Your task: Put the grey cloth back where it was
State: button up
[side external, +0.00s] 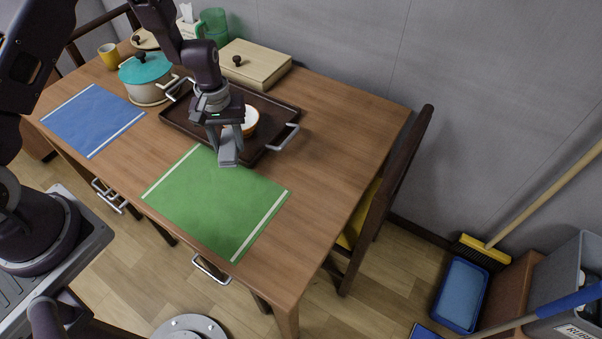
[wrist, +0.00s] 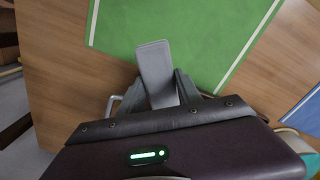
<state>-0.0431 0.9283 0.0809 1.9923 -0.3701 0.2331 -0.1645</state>
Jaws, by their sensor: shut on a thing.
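The grey cloth (side external: 229,152) looks like a small flat folded strip and hangs from my gripper (side external: 222,128) in the side external view. It is above the border between the dark tray and the green mat. In the wrist view the cloth (wrist: 154,66) sticks out from between the two fingers of my gripper (wrist: 160,98), over the green mat. My gripper is shut on it. I cannot tell its exact height above the table. The held end of the cloth is hidden by the fingers.
The dark tray (side external: 272,148) has metal handles and bears a white and orange bowl (side external: 251,120), partly hidden by my gripper. The green mat (side external: 220,205) is clear. A blue mat (side external: 92,119), a teal-lidded pot (side external: 148,75) and a wooden box (side external: 262,66) stand around. The table's right side is bare.

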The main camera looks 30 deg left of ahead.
jog(key=w+d+m, duration=0.3)
jog(key=w+d, duration=0.3)
jog(key=d, duration=0.1)
jog(key=m, duration=0.4)
send_near(310, 177)
notch_tip(310, 177, down, 6)
jog(key=shift+d, duration=0.2)
jog(key=shift+f, duration=0.2)
jog(key=shift+f, duration=0.1)
jog(key=o, duration=1.3)
notch_tip(310, 177, up, 12)
jog(key=shift+r, duration=0.15)
